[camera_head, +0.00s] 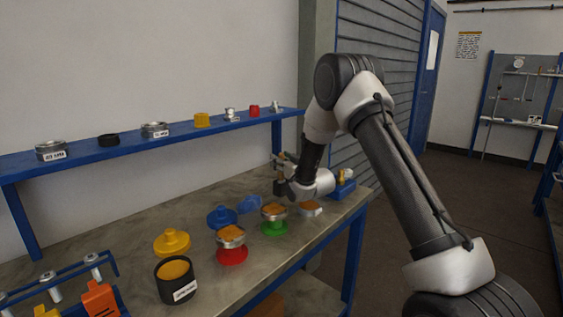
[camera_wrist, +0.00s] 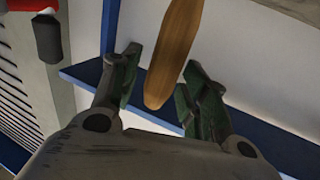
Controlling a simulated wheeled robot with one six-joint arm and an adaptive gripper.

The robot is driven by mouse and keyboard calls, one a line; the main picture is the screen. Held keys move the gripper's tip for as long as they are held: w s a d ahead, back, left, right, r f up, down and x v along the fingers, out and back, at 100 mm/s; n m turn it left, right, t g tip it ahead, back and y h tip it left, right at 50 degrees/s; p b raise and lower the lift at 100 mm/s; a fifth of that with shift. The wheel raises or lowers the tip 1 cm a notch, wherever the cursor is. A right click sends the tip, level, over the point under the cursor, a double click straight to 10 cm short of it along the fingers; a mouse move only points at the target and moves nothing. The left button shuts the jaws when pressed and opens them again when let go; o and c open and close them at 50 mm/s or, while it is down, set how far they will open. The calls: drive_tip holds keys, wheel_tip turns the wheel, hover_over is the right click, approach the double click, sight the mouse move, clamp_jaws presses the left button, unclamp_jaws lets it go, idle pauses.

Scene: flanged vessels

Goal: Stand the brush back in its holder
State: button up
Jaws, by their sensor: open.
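A brown wooden handle, likely the brush's (camera_wrist: 176,50), shows in the wrist view between the fingers of my gripper (camera_wrist: 160,62). The fingers stand apart, with a visible gap on either side of the handle. The handle's upper part runs out of the picture, and no bristles show. In the head view my gripper (camera_head: 282,174) is above the far right part of the bench, and I cannot make out the brush there. A small blue stand with a yellowish piece (camera_head: 343,189) is right of my gripper; I cannot tell whether it is the holder.
The grey bench (camera_head: 125,235) bears a red flanged vessel (camera_head: 231,250), a green one (camera_head: 273,224), blue parts (camera_head: 222,217), a yellow flange (camera_head: 172,242) and a black pot (camera_head: 177,284). A blue shelf (camera_head: 80,157) with small parts runs behind. A blue rack stands front left.

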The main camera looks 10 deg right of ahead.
drive_tip(key=shift+r, duration=0.1)
drive_tip(key=v, duration=1.2)
drive_tip(key=s+d+r+m+g+h, duration=0.2)
drive_tip(key=s+d+r+g+h, duration=0.5)
drive_tip(key=s+r, duration=0.55)
drive_tip(key=s+d+g, duration=0.2)
drive_tip(key=s+g, duration=0.1)
drive_tip(key=s, duration=1.3)
drive_tip(key=s+d+f+m+g+y, duration=0.1)
drive_tip(key=s+d+g, duration=0.1)
drive_tip(key=s, duration=1.4)
drive_tip(key=shift+s+m+g, duration=0.3)
drive_tip(key=shift+g, duration=0.2)
